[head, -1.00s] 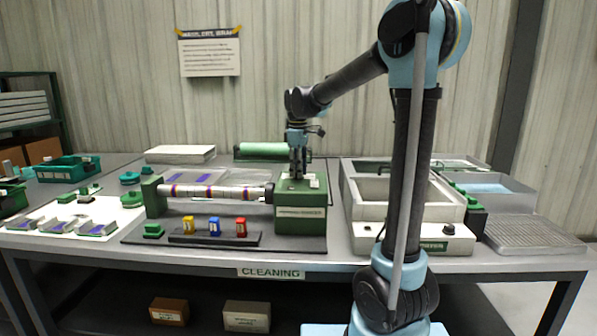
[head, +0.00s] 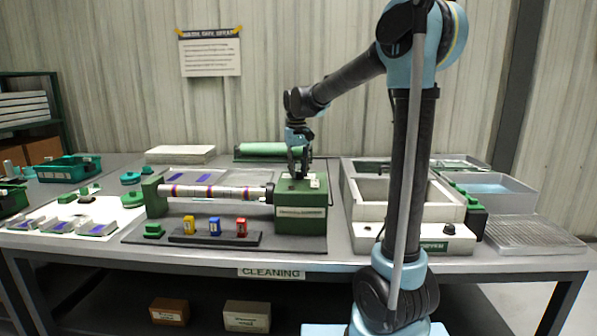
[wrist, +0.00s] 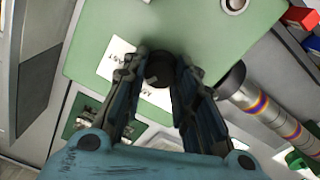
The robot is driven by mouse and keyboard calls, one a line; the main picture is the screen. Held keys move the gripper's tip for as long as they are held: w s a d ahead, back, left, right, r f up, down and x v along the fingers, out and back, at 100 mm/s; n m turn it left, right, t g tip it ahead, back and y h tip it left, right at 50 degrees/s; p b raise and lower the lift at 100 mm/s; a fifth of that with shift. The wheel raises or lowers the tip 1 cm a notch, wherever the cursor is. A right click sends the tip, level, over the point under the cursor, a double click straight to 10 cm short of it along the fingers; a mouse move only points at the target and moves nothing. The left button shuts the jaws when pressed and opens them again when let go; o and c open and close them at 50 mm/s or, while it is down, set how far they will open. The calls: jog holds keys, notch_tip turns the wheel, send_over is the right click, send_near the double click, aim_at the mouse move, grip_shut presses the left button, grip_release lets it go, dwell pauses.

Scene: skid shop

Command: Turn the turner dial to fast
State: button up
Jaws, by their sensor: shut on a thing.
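The turner (head: 302,220) is a green box with a banded roller (head: 215,192) reaching out to its left. My gripper (head: 298,170) points down onto the top of the box in the head view. In the wrist view my gripper (wrist: 160,75) is shut on a small dark round dial (wrist: 159,69), its fingers on either side of it. A white label (wrist: 118,60) beside the dial reads what looks like "FAST". Part of the label and the dial's pointer are hidden by the fingers, so I cannot tell the dial's setting.
A grey basin unit (head: 410,205) is to the right. A green roll (head: 262,149) lies behind the box.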

aim_at(298, 172)
jog(key=m, duration=0.7)
jog(key=shift+w, duration=0.2)
dwell(0.4)
jog(key=o, duration=1.1)
jog(key=shift+s, duration=0.1)
jog(key=shift+r, duration=0.1)
notch_tip(298, 172, up, 12)
jog(key=shift+a+f, duration=0.15)
